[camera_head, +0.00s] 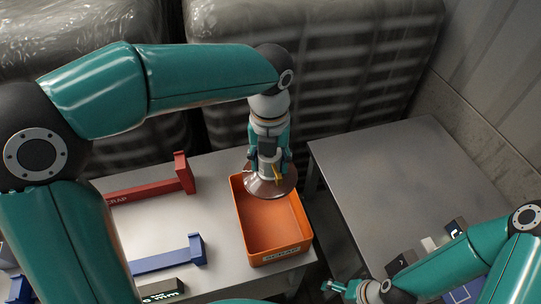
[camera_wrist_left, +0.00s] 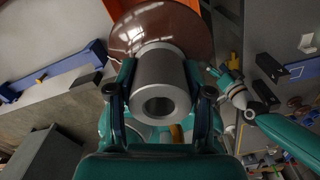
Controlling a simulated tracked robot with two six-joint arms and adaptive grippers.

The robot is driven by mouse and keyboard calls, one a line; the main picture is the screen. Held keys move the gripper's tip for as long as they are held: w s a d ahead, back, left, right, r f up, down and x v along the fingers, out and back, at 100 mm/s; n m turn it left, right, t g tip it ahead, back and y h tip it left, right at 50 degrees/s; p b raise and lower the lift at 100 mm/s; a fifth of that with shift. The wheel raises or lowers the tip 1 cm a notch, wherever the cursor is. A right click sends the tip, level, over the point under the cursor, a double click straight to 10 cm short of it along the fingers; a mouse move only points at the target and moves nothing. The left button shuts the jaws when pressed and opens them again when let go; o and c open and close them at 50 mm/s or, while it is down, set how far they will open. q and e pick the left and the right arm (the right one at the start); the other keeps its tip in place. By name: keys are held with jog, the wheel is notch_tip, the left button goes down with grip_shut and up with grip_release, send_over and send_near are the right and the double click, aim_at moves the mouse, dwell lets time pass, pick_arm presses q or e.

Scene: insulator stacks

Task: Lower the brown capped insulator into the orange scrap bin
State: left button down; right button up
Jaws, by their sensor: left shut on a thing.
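The brown capped insulator (camera_head: 269,187) has a wide brown disc and a grey metal cap. My left gripper (camera_head: 269,158) is shut on the cap, with the disc hanging below the fingers. In the left wrist view the cap (camera_wrist_left: 160,75) sits between the two fingers, with the brown disc behind it. The orange scrap bin (camera_head: 270,226) stands on the table, and its visible floor is empty. The disc overlaps the bin's far end in the head view; its exact height is hard to tell. My right gripper (camera_head: 341,288) is at the lower edge, small and partly seen.
A red bracket (camera_head: 150,190) marked SCRAP and a blue bracket (camera_head: 168,259) lie left of the bin on the light table (camera_head: 215,215). A grey table (camera_head: 390,170) stands to the right across a gap. Wrapped pallets (camera_head: 340,60) stand behind.

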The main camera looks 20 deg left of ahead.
pick_arm(q)
notch_tip(320, 180, down, 9)
jog(key=b, duration=0.7)
jog(key=shift+a+r+b, duration=0.15)
jog(key=shift+a+b, duration=0.05)
jog(key=shift+b, duration=0.2)
notch_tip(320, 180, down, 10)
jog(key=b, duration=0.6)
dwell(1.4)
jog(key=shift+f+b, duration=0.2)
jog(key=shift+b, duration=0.15)
dwell(0.5)
jog(key=shift+s+a+f+b, duration=0.15)
jog(key=shift+f+b, duration=0.45)
jog(key=shift+f, duration=0.3)
dwell(0.7)
jog(key=shift+c, duration=2.2)
grip_release()
jog(key=shift+o, duration=0.3)
jog(key=shift+s+f, duration=0.1)
